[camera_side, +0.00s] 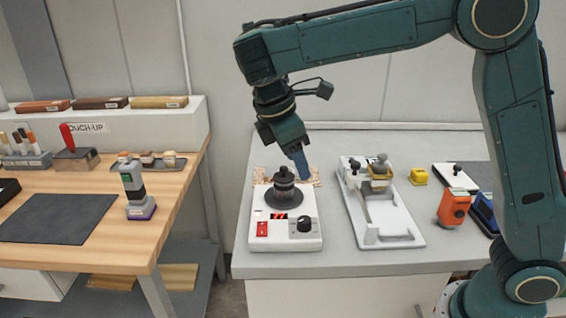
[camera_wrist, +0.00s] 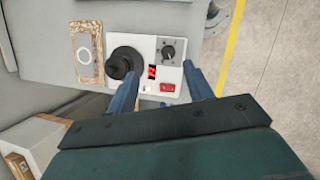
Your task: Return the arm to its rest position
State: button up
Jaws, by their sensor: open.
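My gripper (camera_side: 303,166) hangs above the back of a white machine (camera_side: 262,240) with a black round part on top, at the left of the grey table (camera_side: 345,262). In the wrist view its two blue fingers (camera_wrist: 163,95) are well apart with nothing between them. The machine's black round part (camera_wrist: 125,63), dial (camera_wrist: 169,51) and red switch (camera_wrist: 167,88) lie beyond the fingertips there. In the side view the black round part (camera_side: 284,192) stands upright, close to the gripper in the picture; I cannot tell the exact gap.
A white tray-like fixture (camera_side: 405,225) stands right of the machine, with a yellow block (camera_side: 419,176) and an orange device (camera_side: 453,208) farther right. A patterned board (camera_wrist: 88,50) lies beside the machine. A wooden bench (camera_side: 150,240) with a grey bottle-like tool (camera_side: 133,185) stands at left.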

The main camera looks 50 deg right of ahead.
jog(key=s+d+r+m+t+y, duration=0.25)
jog(key=s+d+r+m, duration=0.35)
jog(key=s+d, duration=0.35)
jog(key=s+f+m+t, duration=0.2)
jog(key=s+m, duration=0.1)
jog(key=s, duration=0.3)
jog(key=s+a+f+m+t+y, duration=0.1)
jog(key=s+f+m+t, duration=0.1)
jog(key=s, duration=0.4)
jog(key=shift+a+m, duration=0.25)
jog(key=shift+m, duration=0.45)
